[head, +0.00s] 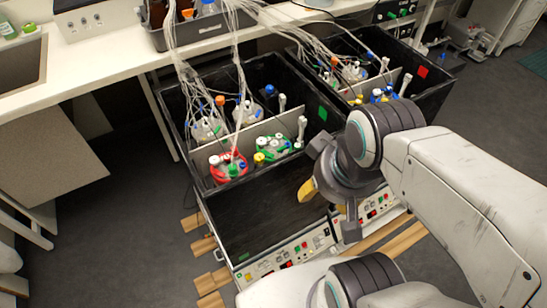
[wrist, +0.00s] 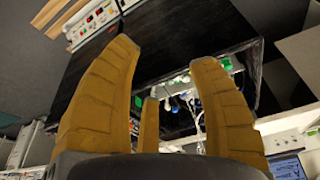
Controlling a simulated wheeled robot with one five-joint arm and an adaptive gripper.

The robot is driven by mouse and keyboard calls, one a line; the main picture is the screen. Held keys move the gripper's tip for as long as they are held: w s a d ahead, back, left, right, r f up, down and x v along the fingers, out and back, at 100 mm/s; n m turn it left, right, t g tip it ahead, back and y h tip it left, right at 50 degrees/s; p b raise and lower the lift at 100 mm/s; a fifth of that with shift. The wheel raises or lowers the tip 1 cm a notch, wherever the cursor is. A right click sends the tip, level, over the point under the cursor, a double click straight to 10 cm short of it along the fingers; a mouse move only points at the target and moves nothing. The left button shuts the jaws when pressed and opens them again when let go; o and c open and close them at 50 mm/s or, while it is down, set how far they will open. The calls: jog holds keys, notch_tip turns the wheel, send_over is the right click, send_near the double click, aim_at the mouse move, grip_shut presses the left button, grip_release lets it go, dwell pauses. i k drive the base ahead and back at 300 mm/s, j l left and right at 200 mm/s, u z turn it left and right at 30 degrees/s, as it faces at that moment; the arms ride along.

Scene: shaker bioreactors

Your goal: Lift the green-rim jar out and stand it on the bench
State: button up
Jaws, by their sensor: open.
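The green-rim jar (head: 272,149) stands in the left black shaker box (head: 172,118), right of the red-rim jar (head: 229,167) and in front of a pale divider. Its top carries white, yellow and blue fittings; its lower body is hidden. My gripper (head: 307,192) is in front and to the right of it, apart from it, over the box's front part. Its yellow fingers show spread and empty in the wrist view (wrist: 165,75). The jars are small and unclear there. The white bench (head: 110,58) runs behind the boxes.
Clear-topped jars with tubing (head: 207,127) stand behind the divider. A second shaker box (head: 432,88) with jars is on the right. A grey tray of bottles (head: 205,36) and a sink (head: 20,68) are on the bench.

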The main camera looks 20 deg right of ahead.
aim_at(275, 141)
jog(key=l+u, duration=0.9)
jog(key=j, duration=0.1)
